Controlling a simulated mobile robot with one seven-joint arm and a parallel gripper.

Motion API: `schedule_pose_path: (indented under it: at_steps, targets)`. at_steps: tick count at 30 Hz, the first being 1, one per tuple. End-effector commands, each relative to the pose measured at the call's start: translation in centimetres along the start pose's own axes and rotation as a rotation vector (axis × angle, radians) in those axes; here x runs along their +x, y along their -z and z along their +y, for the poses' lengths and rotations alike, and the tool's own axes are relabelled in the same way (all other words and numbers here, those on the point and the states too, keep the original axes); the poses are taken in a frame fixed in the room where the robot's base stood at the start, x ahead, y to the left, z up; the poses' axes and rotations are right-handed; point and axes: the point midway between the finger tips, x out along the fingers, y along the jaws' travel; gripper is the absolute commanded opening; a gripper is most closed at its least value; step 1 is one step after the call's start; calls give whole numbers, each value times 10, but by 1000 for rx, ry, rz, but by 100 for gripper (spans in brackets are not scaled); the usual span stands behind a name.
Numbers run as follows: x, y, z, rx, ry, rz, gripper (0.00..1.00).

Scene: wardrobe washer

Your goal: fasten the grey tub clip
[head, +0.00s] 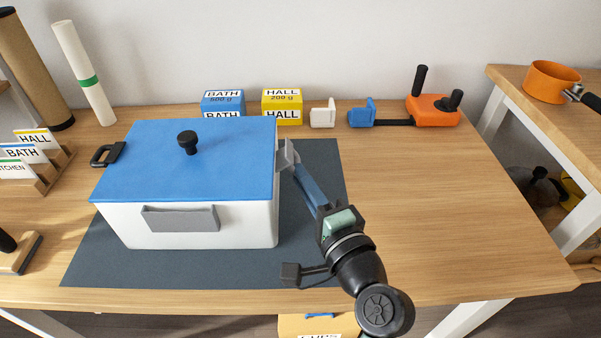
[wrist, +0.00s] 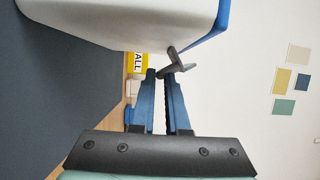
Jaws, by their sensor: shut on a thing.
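A white tub (head: 180,225) with a blue lid (head: 230,160) stands on a dark mat. The lid lies on top and has a black knob (head: 187,141). The grey tub clip (head: 289,152) is at the tub's right side, by the lid's edge; in the wrist view the clip (wrist: 178,62) sticks out from the tub wall at a slant. My gripper (head: 294,170) reaches in from the lower right, and its blue fingertips (wrist: 160,73) are shut on the clip's free end. Whether the clip hooks the lid's edge cannot be told.
A black clip (head: 108,154) sticks out at the tub's left side. Blue and yellow labelled boxes (head: 282,105), a white block (head: 322,114) and an orange tool (head: 432,109) stand along the back. The table right of my arm is clear.

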Motion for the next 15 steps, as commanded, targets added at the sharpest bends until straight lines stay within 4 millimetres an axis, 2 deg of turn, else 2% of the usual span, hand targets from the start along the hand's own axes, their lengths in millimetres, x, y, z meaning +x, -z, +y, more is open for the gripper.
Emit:
schedule_pose_path:
  at_steps: [1, 15]
  targets:
    - [-1, 1, -8, -41, -17, 0, 0]
    - [0, 1, -28, -454, -188, 0, 0]
